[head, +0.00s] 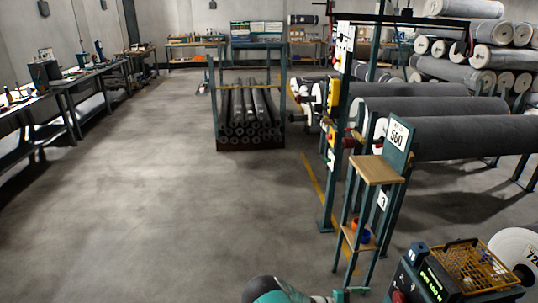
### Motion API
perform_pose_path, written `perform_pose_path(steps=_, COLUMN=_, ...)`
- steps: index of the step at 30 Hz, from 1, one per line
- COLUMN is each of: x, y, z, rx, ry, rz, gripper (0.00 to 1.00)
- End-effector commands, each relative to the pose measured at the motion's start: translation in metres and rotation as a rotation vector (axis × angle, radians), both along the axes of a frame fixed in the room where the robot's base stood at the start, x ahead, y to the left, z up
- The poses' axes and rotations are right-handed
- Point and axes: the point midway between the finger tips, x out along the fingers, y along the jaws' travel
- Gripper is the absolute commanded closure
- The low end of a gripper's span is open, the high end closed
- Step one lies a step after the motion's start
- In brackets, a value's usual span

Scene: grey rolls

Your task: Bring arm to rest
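A rounded teal and dark grey part (275,291), which looks like part of my arm, shows at the bottom edge of the head view, right of the middle. The rest of the arm is cut off by the frame. No gripper fingers can be made out, so I cannot tell whether my gripper is open or holds anything.
A narrow stand with a wooden top (376,169) and a "560" sign is close on the right. A dark machine with an orange basket (470,268) is at bottom right. Large grey rolls (440,107) lie behind. Workbenches (95,72) line the left; the floor between is clear.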

Motion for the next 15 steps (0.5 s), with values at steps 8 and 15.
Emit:
perform_pose_path(steps=8, x=-0.002, y=0.019, z=0.073, rx=0.207, ry=-0.126, rz=-0.189, gripper=0.14)
perform_pose_path(steps=15, x=-0.011, y=0.043, z=0.137, rx=0.413, ry=-0.231, rz=-0.322, gripper=0.14)
